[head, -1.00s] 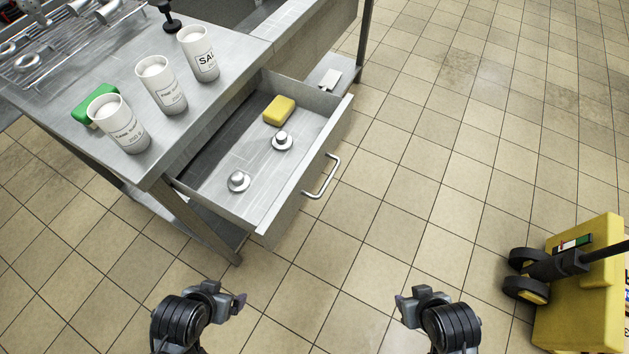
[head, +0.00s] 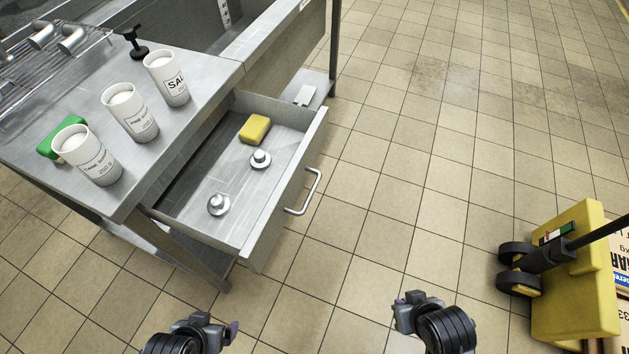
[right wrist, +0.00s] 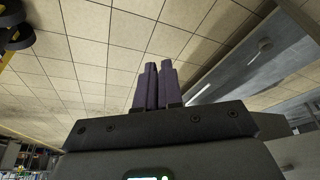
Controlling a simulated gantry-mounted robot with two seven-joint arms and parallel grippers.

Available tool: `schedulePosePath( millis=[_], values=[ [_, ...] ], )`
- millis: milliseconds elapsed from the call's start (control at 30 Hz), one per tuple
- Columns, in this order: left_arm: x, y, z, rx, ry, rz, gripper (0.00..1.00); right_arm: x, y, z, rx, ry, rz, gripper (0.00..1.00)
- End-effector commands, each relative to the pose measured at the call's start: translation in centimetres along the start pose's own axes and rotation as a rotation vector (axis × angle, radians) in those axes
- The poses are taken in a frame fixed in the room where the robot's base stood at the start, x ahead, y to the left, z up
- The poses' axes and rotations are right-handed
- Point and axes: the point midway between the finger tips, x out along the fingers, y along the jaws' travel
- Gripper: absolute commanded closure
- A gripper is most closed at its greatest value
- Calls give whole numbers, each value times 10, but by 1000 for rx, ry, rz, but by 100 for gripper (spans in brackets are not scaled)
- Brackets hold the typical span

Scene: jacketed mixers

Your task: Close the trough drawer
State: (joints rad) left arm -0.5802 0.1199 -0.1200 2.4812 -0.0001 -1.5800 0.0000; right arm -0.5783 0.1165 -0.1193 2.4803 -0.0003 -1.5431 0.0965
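The metal trough drawer (head: 278,214) is pulled out from under the steel table in the head view. Its bar handle (head: 309,193) is on the right-hand front face. A yellow sponge (head: 254,129) and two round metal pieces (head: 218,204) (head: 260,159) lie inside. My left gripper (head: 233,328) is low in the picture, below the drawer and apart from it. My right gripper (head: 403,311) is to the lower right of the handle, over the floor, touching nothing. In the right wrist view its fingers (right wrist: 157,85) are together with nothing between them.
The steel table (head: 105,200) carries three labelled cups (head: 87,155) (head: 130,112) (head: 167,77) and a green block (head: 58,146). A yellow wheeled pallet truck (head: 570,280) stands at the right. The tiled floor (head: 400,200) between drawer and truck is clear.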

Motion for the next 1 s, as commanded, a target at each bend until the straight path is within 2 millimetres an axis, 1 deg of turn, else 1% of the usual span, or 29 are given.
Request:
schedulePosePath(
  millis=[67,133,200,267,300,333,400,467,533,600,667,700,767,800,867,900,967,1000],
  values=[
    [0,0,0,0,0,0,7,0,-4,-15,76,81,-13,100],
    [0,0,0,0,-1,0,7,9,-12,-29,147,164,-46,100],
    [0,0,0,0,-1,0,7,26,-25,-38,214,235,-104,100],
    [0,0,0,0,-1,0,7,46,-39,-40,267,279,-176,100],
    [-3,0,-1,0,-2,0,7,57,-49,-43,300,304,-237,100],
    [-7,0,-2,0,-3,0,7,63,-58,-46,325,320,-290,100],
    [-18,-1,-5,0,-5,0,7,74,-76,-51,383,336,-425,100],
    [-29,-1,-9,0,-4,0,7,78,-90,-54,435,325,-554,100],
    [-46,-2,-14,0,-4,0,7,78,-102,-57,502,285,-713,100],
    [-66,-2,-21,0,-3,0,7,70,-107,-61,576,215,-871,100],
    [-87,-3,-28,0,-2,0,7,56,-104,-70,645,135,-1004,100],
    [-101,-4,-32,0,-2,0,7,45,-97,-78,689,82,-1081,100],
    [-121,-4,-39,0,0,0,7,26,-83,-94,741,14,-1172,100],
    [-133,-5,-43,0,1,0,7,15,-72,-106,759,-15,-1211,100],
    [-148,-5,-48,0,3,0,7,0,-55,-125,766,-34,-1243,100],
    [-157,-6,-51,0,3,0,7,-8,-45,-138,762,-35,-1246,100],
    [-168,-6,-55,0,3,0,7,-18,-30,-160,754,-25,-1233,100],
    [-174,-6,-57,0,3,0,7,-25,-22,-175,747,-8,-1226,100]
  ],
)
